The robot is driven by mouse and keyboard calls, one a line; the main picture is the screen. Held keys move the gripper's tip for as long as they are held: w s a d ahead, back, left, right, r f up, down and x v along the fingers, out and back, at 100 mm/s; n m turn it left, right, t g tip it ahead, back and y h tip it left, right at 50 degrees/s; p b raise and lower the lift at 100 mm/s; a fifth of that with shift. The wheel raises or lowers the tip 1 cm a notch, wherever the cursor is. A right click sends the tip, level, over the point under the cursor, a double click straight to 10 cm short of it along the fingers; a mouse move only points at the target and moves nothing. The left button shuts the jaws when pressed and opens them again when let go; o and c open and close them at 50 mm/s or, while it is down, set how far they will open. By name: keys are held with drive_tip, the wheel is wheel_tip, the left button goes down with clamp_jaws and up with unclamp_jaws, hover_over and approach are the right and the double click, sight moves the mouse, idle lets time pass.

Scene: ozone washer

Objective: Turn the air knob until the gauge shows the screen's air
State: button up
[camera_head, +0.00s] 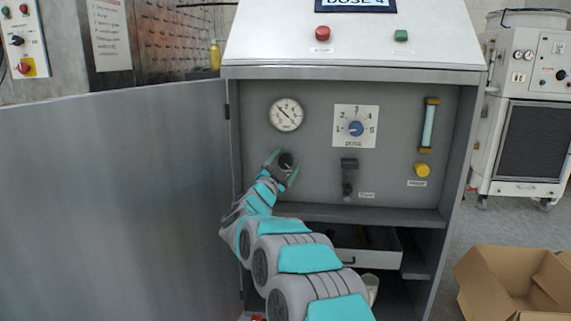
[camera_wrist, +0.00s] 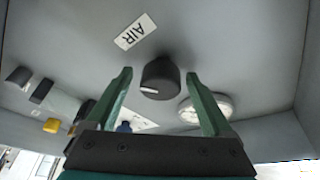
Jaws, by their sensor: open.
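The black air knob (camera_head: 286,161) sits on the grey panel below the round white gauge (camera_head: 286,114). In the wrist view the knob (camera_wrist: 160,78) has a white pointer line and lies under a white label (camera_wrist: 135,31) reading AIR. My gripper (camera_head: 281,168) is at the knob with its green fingers open on either side of it. In the wrist view my gripper (camera_wrist: 163,80) shows a gap between each finger and the knob. The gauge's needle slants toward the upper left; its figures are too small to read. The sloped screen (camera_head: 356,4) reads DOSE 4, its top cut off.
A blue dose dial (camera_head: 356,128), a black lever valve (camera_head: 349,172), a yellow knob (camera_head: 422,169) and a tube (camera_head: 429,125) share the panel. The open cabinet door (camera_head: 110,200) fills the left. An open drawer (camera_head: 365,250) lies below. A cardboard box (camera_head: 512,285) stands right.

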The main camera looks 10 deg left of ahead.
drive_tip(key=shift+s, duration=0.1)
drive_tip(key=v, duration=0.7)
drive_tip(key=shift+s, duration=0.25)
drive_tip(key=shift+a+f, duration=0.1)
drive_tip(key=s+f+n+g+y+p, duration=0.2)
drive_tip(key=s+n+g+y, duration=0.6)
drive_tip(key=s+n+y, duration=0.35)
drive_tip(key=s+d+f+g+h, duration=0.1)
drive_tip(key=s+d+f+g, duration=0.3)
drive_tip(key=s+d, duration=0.5)
drive_tip(key=s+d+f+g+h+p, duration=0.1)
drive_tip(key=s+d+f+g, duration=0.3)
drive_tip(key=s, duration=1.8)
drive_tip(key=s+d+f+n+g+h, duration=0.1)
drive_tip(key=s+d+f+g+h, duration=0.2)
drive_tip(key=s+d, duration=1)
drive_tip(key=s+f+g, duration=0.1)
drive_tip(key=s+g, duration=0.1)
drive_tip(key=s, duration=0.1)
drive_tip(key=shift+d+f+g, duration=0.3)
drive_tip(key=shift+f, duration=0.05)
